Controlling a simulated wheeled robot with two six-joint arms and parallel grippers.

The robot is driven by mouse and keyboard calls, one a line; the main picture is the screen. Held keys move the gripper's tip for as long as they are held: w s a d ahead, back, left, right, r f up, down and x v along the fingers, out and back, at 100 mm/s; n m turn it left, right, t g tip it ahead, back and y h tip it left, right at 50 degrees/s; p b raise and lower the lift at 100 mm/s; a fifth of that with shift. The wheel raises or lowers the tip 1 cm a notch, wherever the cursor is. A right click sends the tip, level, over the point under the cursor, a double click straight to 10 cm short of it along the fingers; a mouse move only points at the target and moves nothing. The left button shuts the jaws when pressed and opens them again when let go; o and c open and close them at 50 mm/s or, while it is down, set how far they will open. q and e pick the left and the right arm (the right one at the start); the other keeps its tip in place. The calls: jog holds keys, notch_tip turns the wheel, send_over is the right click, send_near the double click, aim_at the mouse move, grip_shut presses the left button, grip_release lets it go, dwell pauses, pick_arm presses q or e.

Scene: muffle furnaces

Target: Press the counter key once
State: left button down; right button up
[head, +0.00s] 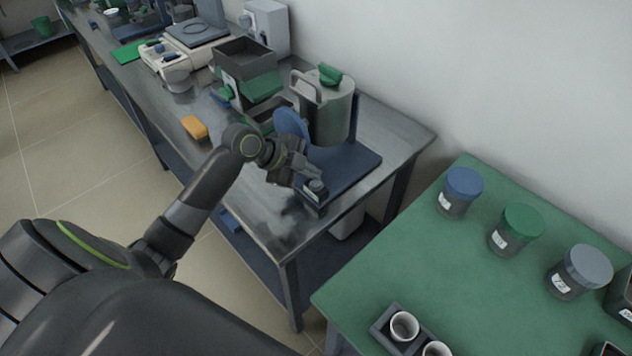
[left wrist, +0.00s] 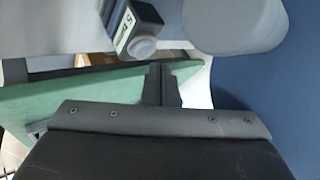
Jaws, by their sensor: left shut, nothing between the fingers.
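A small dark box with a white label and a pale round key, which looks like the counter (head: 316,197), stands at the front corner of the blue base on the grey bench. In the left wrist view the counter (left wrist: 124,27) shows near the top, with its round key (left wrist: 142,47) facing the fingers. My left gripper (head: 307,174) is shut and empty, close beside the counter in the head view. In the left wrist view the shut fingers (left wrist: 160,82) appear below and right of the key, with a visible gap. My right gripper is not in view.
A grey cylindrical vessel (head: 332,112) with a green knob and a blue disc (head: 291,124) stand just behind my gripper. An orange block (head: 194,128) lies on the bench to the left. A green table (head: 440,270) with lidded jars is at the right.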

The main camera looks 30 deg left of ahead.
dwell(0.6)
pick_arm(q)
jog(key=shift+f, duration=0.1)
jog(key=shift+f, duration=0.2)
jog(key=shift+f+b, duration=0.15)
jog(key=shift+b, duration=0.2)
jog(key=shift+f+b, duration=0.4)
jog(key=shift+f, duration=0.1)
dwell(0.3)
dwell(0.4)
jog(key=shift+r+p, duration=0.7)
jog(key=shift+r, duration=0.25)
jog(key=shift+r, duration=0.1)
